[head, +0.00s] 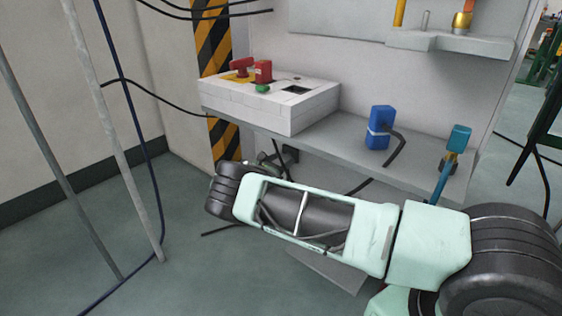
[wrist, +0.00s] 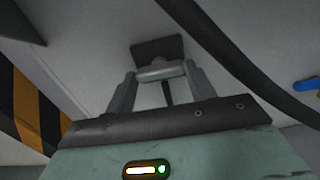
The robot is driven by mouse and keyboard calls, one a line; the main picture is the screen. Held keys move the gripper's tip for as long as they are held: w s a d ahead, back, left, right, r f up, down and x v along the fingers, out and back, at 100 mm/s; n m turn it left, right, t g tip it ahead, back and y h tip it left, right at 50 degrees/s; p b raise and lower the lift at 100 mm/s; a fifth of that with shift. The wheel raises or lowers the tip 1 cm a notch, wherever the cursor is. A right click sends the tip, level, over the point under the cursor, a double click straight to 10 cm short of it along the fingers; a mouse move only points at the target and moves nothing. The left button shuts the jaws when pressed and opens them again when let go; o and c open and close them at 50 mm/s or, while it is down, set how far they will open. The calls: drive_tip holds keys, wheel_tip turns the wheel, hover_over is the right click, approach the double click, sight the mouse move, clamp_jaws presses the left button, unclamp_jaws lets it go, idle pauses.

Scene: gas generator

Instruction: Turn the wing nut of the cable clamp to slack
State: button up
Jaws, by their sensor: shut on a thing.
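In the wrist view my gripper (wrist: 161,76) has its two grey fingers on either side of a short light-grey bar, the wing nut (wrist: 160,71), and is shut on it. The dark plate of the cable clamp (wrist: 157,48) shows just behind the nut. A dark cable or rod runs down between the fingers. In the head view my gripper (head: 266,164) reaches under the shelf's front edge, beside the dark clamp (head: 291,155). My arm hides much of it there, and the nut's angle is hard to tell.
Above is a grey shelf (head: 340,148) with a white control box (head: 310,112), a blue block (head: 380,128) and a teal-handled tool (head: 447,165). A thick black cable (wrist: 240,65) passes close on the right of the wrist view. A striped post (head: 214,45) stands at the left.

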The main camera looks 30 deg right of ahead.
drive_tip(key=shift+f, duration=0.1)
idle(0.4)
drive_tip(key=o, duration=1)
drive_tip(key=p+v, duration=0.4)
drive_tip(key=v, duration=1.3)
drive_tip(key=shift+s+a, duration=0.1)
drive_tip(key=shift+a, duration=0.1)
